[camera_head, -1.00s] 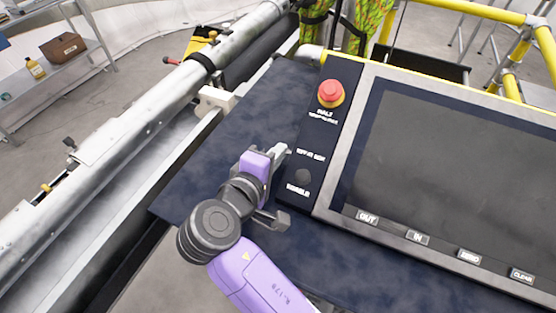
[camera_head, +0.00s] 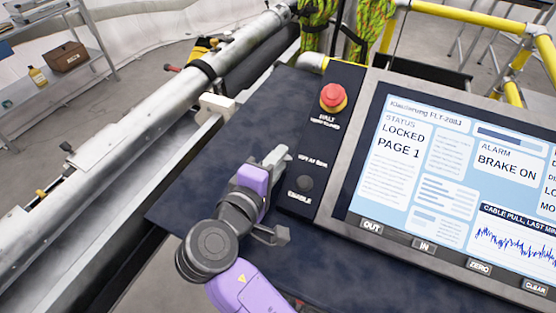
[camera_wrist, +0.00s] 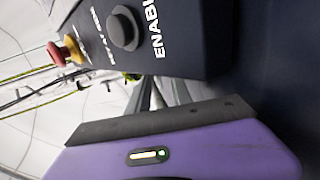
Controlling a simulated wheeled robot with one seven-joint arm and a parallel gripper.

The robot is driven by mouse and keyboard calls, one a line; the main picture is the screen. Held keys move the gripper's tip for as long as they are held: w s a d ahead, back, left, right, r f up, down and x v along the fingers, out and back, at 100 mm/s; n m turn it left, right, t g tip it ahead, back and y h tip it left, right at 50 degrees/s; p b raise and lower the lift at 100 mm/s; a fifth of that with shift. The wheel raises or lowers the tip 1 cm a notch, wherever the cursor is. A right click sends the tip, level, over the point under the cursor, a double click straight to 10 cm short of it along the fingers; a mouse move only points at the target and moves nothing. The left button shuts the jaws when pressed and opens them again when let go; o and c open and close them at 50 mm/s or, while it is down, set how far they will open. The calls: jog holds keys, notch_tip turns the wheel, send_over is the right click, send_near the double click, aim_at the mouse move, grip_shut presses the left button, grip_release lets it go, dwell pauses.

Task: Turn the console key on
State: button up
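A small dark round knob (camera_head: 305,183), above the label ENABLE, sits on the narrow control strip left of the console screen; I take it as the console key. It also shows in the wrist view (camera_wrist: 124,29) as a round dark knob, with no clear turn mark. My gripper (camera_head: 279,158) is just left of the strip, its fingers apart from the knob. In the wrist view its purple body fills the bottom and the grey fingers (camera_wrist: 146,94) point toward the panel edge. The gap between the fingers is not clear. The screen (camera_head: 450,185) is lit, reading LOCKED and BRAKE ON.
A red halt button (camera_head: 333,97) on a yellow ring stands at the strip's top. Buttons OUT, IN, ZERO and CLEAR line the screen's lower edge. The dark console top (camera_head: 195,190) is bare left of my gripper. Yellow rails (camera_head: 470,20) stand behind.

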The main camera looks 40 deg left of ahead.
jog(key=shift+b+v, duration=0.3)
jog(key=shift+v, duration=3.6)
